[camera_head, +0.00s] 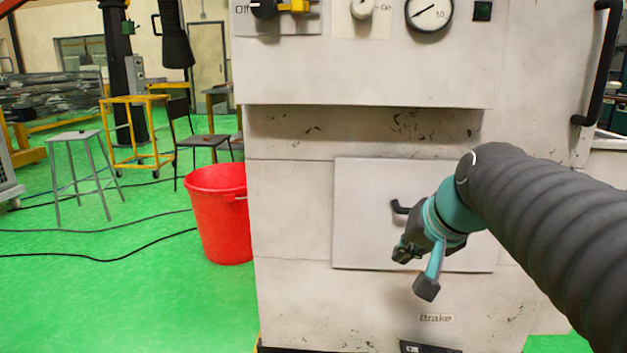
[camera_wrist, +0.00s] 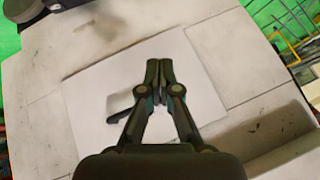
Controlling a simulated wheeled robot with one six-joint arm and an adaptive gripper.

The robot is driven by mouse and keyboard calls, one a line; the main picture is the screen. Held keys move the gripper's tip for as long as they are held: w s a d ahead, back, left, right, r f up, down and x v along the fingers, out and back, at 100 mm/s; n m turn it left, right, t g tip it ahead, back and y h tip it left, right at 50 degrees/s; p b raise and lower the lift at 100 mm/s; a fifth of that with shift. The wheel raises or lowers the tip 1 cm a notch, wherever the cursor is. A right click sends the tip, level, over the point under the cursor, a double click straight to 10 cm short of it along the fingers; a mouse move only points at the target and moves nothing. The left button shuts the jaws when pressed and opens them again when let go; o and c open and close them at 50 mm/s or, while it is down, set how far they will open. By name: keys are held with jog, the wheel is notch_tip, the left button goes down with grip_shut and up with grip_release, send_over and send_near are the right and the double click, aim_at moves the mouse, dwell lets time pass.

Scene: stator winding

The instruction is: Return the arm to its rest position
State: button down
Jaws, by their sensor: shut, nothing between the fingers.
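My gripper (camera_head: 417,270) hangs at the end of my arm in front of the machine's light front panel (camera_head: 365,230). In the wrist view my gripper (camera_wrist: 159,70) has its two dark fingers together with nothing between them. A black handle (camera_head: 400,207) on the panel shows just left of the gripper's wrist. In the wrist view the handle (camera_wrist: 122,115) is left of the fingers and looks apart from them. My dark ribbed arm reaches in from the right side of the head view.
The machine (camera_head: 290,200) has a yellow-and-black switch (camera_head: 285,7), a dial gauge (camera_head: 429,14) and a label reading Brake (camera_head: 436,317). A red bucket (camera_head: 220,215) stands at its left. A stool (camera_head: 80,165), a chair (camera_head: 203,140) and cables lie farther left on open green floor.

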jog(key=s+f+n+g+h, duration=0.1)
jog(key=s+f+n+h, duration=0.1)
jog(key=s+f, duration=1.1)
jog(key=shift+s+d+f+n+g, duration=0.2)
jog(key=shift+s+d+n+g, duration=0.45)
jog(key=shift+s, duration=0.85)
jog(key=shift+a+t, duration=0.2)
jog(key=shift+t, duration=0.05)
